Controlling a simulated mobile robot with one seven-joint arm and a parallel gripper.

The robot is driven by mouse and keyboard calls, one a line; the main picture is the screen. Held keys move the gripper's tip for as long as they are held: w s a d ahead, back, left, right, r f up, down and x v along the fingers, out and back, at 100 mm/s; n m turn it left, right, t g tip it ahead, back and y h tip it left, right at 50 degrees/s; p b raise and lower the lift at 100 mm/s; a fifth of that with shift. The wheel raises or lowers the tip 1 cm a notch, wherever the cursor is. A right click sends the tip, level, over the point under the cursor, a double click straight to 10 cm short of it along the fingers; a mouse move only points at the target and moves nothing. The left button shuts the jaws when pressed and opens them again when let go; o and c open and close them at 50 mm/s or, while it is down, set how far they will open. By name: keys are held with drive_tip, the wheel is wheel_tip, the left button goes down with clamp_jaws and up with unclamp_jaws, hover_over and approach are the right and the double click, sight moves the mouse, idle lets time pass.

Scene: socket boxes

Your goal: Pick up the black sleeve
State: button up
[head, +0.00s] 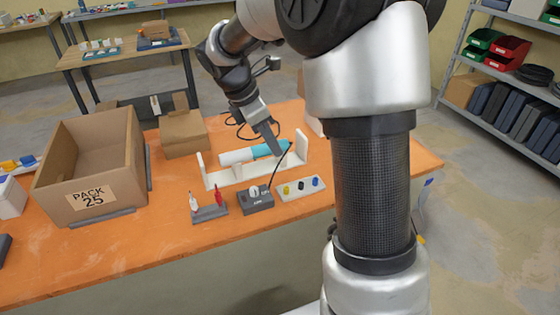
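A white plate (288,194) on the orange table holds small yellow, black and blue pieces. The black piece (301,185) sits in the middle and may be the black sleeve; it is too small to be sure. My gripper (275,150) points down over a white cradle (217,178), behind and to the left of the plate, apart from the black piece. Its fingertips are by a blue cylinder (262,152), which lies in line with a white cylinder (236,157) in the cradle. Whether the fingers are open or touch the cylinder cannot be made out.
A dark box (257,203) with a black cable stands left of the plate. A stand (210,213) holds a white and a red tool. A large open carton (83,198) and a smaller box (183,140) are at left. The front table strip is clear.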

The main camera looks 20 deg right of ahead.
drive_tip(key=b, duration=0.2)
approach(303, 188)
drive_tip(key=shift+w+a+f, duration=0.15)
drive_tip(key=shift+w+f, duration=0.1)
drive_tip(key=shift+f, duration=0.2)
drive_tip(key=shift+w+a+f, duration=0.15)
drive_tip(key=shift+w+f, duration=0.1)
drive_tip(key=shift+f, duration=0.25)
drive_tip(key=shift+d+r+b+x, duration=0.1)
drive_tip(key=shift+d+b+x, duration=0.1)
drive_tip(key=shift+x, duration=0.65)
drive_tip(key=shift+d+r+b+x, duration=0.1)
drive_tip(key=shift+d+b+x, duration=0.15)
drive_tip(key=shift+x, duration=0.65)
drive_tip(key=shift+d+r+b+x, duration=0.1)
drive_tip(key=shift+d+b+x, duration=0.1)
drive_tip(key=shift+x, duration=0.65)
drive_tip(key=shift+s+a, duration=0.1)
clamp_jaws()
